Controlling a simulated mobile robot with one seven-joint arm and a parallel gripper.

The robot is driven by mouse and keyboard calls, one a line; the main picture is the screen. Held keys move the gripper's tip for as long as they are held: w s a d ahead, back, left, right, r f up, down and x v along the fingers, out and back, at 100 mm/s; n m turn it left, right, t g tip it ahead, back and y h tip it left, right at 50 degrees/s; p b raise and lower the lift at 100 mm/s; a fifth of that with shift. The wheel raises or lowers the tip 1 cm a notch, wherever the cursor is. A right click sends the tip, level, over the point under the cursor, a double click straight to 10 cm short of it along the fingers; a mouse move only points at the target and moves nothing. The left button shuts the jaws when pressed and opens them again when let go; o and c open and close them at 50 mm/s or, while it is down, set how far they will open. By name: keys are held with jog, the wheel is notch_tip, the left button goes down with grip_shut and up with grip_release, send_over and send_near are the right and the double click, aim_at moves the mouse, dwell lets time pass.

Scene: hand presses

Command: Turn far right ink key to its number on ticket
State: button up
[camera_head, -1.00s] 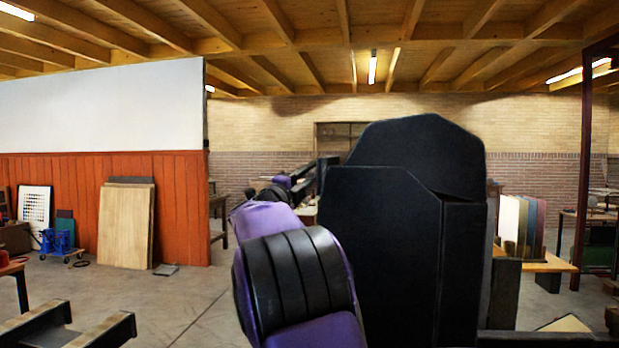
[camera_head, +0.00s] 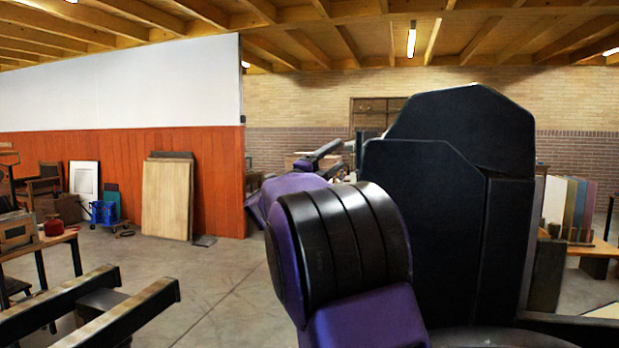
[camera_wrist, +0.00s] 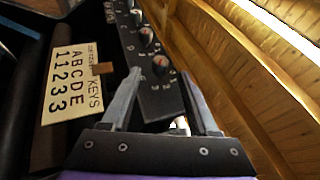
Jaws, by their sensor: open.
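In the wrist view a row of small round ink keys with red pointer marks runs along a dark panel (camera_wrist: 158,101) with white numbers. The ink key closest to me (camera_wrist: 160,64) is at the panel's near end, beyond and between my fingertips. Its exact setting is too small to tell. My gripper (camera_wrist: 163,75) is open, and no key is seen held. The cream ticket (camera_wrist: 70,82) at the left reads KEYS, ABCDE and 11233. In the head view my arm hides much of the middle, and no keys or ticket are seen there.
A table (camera_head: 38,243) with a red item stands at the left. Boards (camera_head: 167,198) lean on the orange wall, with a blue crate (camera_head: 103,212) nearby. Upright coloured panels (camera_head: 570,205) stand at the right. Bare floor (camera_head: 215,275) lies between.

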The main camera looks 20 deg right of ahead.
jog(key=v, duration=1.1)
jog(key=shift+a, duration=0.1)
